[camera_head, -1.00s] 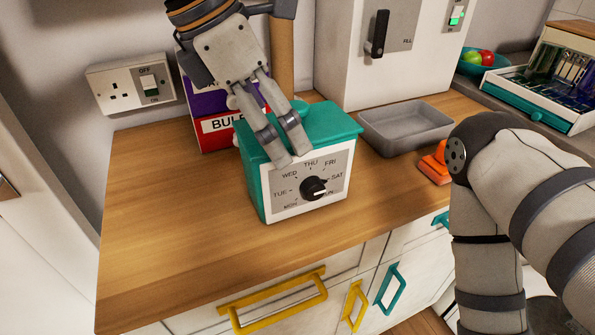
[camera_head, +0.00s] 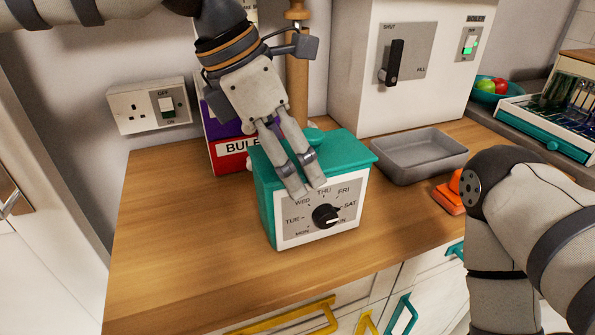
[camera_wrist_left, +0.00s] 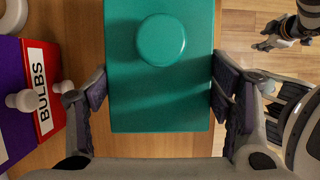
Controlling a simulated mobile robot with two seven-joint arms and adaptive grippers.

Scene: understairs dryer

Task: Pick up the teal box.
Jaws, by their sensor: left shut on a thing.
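The teal box (camera_head: 265,203) stands upright at the counter's front middle. It has a white front with a day dial (camera_head: 326,216) and a lid with a round knob. In the left wrist view its teal lid (camera_wrist_left: 160,100) fills the space between my fingers. My left gripper (camera_head: 305,190) comes down from above and is shut on the teal box, one finger pad against each side. I cannot tell a gap under the box. My right arm hangs at the right; its gripper (camera_wrist_left: 285,35) shows small in the left wrist view, its opening unclear.
A red and purple bulbs box (camera_head: 228,160) stands close behind the teal box. A grey tray (camera_head: 425,165) and an orange object (camera_head: 447,200) lie to its right. A white boiler (camera_head: 360,110) stands behind. The wooden counter (camera_head: 170,240) is clear at the left.

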